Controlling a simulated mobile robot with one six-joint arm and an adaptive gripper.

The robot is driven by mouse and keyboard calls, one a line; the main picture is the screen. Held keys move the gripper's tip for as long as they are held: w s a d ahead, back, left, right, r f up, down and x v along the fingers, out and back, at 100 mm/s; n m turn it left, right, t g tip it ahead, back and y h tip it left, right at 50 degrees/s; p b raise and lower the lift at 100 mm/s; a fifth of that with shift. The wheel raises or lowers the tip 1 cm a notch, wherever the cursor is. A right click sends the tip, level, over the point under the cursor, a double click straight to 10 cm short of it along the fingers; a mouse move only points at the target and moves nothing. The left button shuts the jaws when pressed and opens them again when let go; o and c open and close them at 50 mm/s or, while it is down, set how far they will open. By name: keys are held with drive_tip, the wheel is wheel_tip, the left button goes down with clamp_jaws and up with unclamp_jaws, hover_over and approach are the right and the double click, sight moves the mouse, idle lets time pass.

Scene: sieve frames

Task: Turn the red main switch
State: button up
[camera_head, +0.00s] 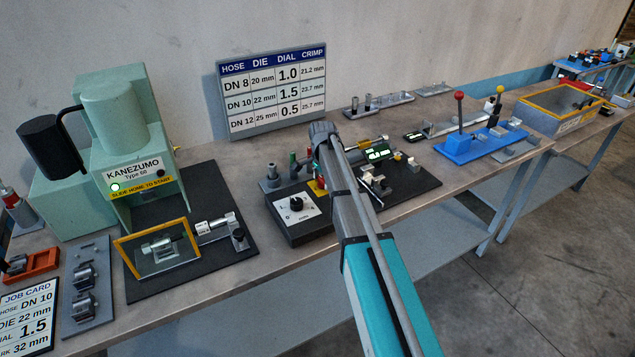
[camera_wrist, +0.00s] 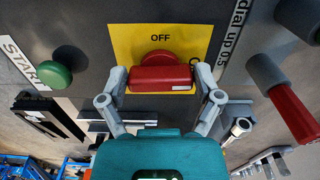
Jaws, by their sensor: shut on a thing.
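The red main switch (camera_wrist: 158,60) sits on a yellow plate (camera_wrist: 128,42) marked OFF on a dark panel in the wrist view. Its bar-shaped handle lies crosswise in that view, below the OFF mark. My gripper (camera_wrist: 161,77) is shut on the handle, with one finger at each end of it. In the head view my arm covers most of the switch. Part of the yellow plate (camera_head: 316,189) shows there beside my arm, behind the white dial box (camera_head: 299,207).
A green START button (camera_wrist: 55,75) is left of the switch in the wrist view. A red-gripped lever (camera_wrist: 293,110) and a dark knob (camera_wrist: 298,18) are on the right. The pale green press (camera_head: 115,110) stands left on the bench. The blue lever fixture (camera_head: 480,146) is right.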

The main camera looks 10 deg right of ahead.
drive_tip(key=n, duration=0.4)
drive_tip(key=shift+d, duration=0.4)
drive_tip(key=n, duration=0.4)
drive_tip(key=shift+n, duration=0.4)
drive_tip(key=n, duration=0.4)
drive_tip(key=shift+w+n, duration=0.15)
drive_tip(key=shift+n, duration=2.15)
drive_tip(key=shift+a, duration=0.1)
drive_tip(key=o, duration=0.9)
